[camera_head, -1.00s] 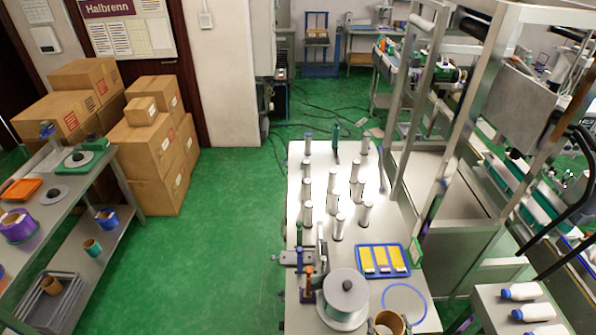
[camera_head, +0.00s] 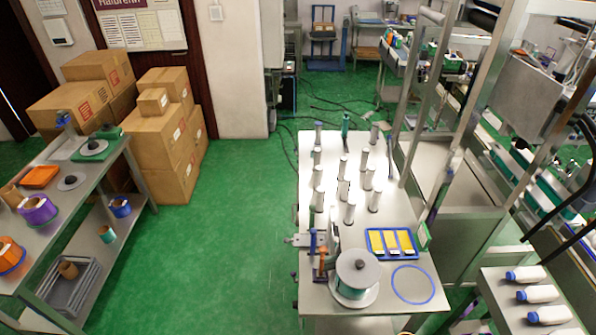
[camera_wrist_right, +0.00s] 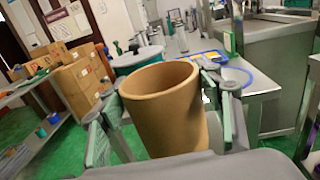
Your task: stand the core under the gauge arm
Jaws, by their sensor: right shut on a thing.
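The core is a brown, hollow cardboard tube (camera_wrist_right: 165,110), seen large in the right wrist view with its open rim facing up. My right gripper (camera_wrist_right: 168,92) is shut on it, one finger on each side. The core leans slightly in that picture and hides part of the table behind it. A small upright fixture with blue and orange parts (camera_head: 321,262) stands at the table's left edge, beside a metal bracket (camera_head: 303,240). I cannot tell for certain which part is the gauge arm.
A white-topped reel with a green rim (camera_head: 357,272) stands right of the fixture. A blue ring (camera_head: 413,312) lies near the table's front right, below a blue tray of yellow pieces (camera_head: 391,257). Several white rollers (camera_head: 349,211) stand farther back. A metal frame (camera_head: 470,190) rises on the right.

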